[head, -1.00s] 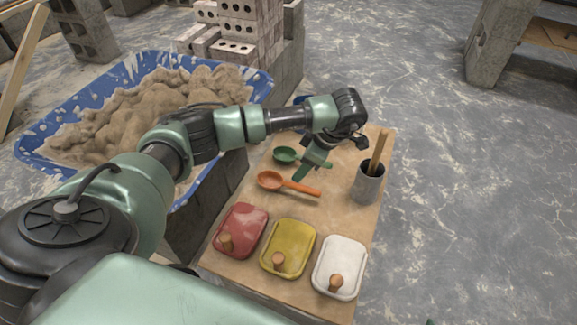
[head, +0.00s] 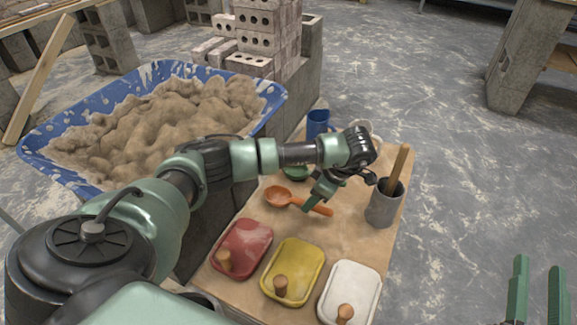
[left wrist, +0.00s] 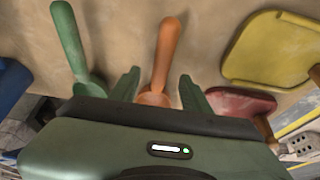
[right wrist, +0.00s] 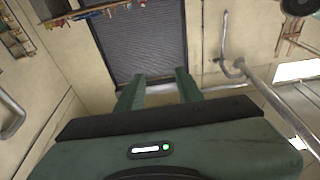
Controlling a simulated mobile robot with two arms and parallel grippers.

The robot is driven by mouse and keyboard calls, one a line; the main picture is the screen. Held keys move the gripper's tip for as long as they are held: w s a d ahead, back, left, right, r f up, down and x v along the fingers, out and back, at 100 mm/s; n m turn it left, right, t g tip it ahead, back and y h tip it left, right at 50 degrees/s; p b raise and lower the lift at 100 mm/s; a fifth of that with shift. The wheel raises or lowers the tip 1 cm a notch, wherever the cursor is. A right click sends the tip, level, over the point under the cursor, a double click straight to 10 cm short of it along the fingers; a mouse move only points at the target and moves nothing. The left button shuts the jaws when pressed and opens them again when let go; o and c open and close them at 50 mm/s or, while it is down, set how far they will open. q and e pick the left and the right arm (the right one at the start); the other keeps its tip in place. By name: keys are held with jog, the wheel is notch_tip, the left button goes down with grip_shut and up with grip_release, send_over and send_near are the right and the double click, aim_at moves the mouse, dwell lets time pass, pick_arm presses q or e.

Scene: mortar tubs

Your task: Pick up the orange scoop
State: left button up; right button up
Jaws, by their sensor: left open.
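The orange scoop (head: 279,197) lies on the board, its handle pointing right. In the left wrist view its handle (left wrist: 165,50) runs up between the fingertips, and its bowl is partly hidden by my gripper. My left gripper (head: 316,200) is open, just over the handle; it also shows in the left wrist view (left wrist: 157,88). I cannot tell whether the fingers touch the scoop. My right gripper (head: 535,292) is open and empty, off to the right over the floor; it also shows in the right wrist view (right wrist: 159,92).
A green scoop (left wrist: 70,45) lies beside the orange one. Red (head: 243,245), yellow (head: 297,262) and white (head: 355,285) lidded tubs stand nearer. A grey cup (head: 382,210) with a stick and a blue mug (head: 318,122) stand farther along. A blue mortar tub (head: 50,152) is left.

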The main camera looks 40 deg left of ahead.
aim_at(297, 204)
pick_arm(q)
jog(key=b+x, duration=0.1)
jog(key=x, duration=0.2)
jog(key=shift+f, duration=0.4)
jog(key=shift+a+f, duration=0.1)
grip_shut()
pick_arm(e)
notch_tip(297, 204, up, 6)
jog(key=s+t+y, duration=0.1)
jog(key=s+t, duration=0.1)
jog(key=t, duration=0.2)
jog(key=shift+s, duration=0.3)
jog(key=shift+a+r, duration=0.1)
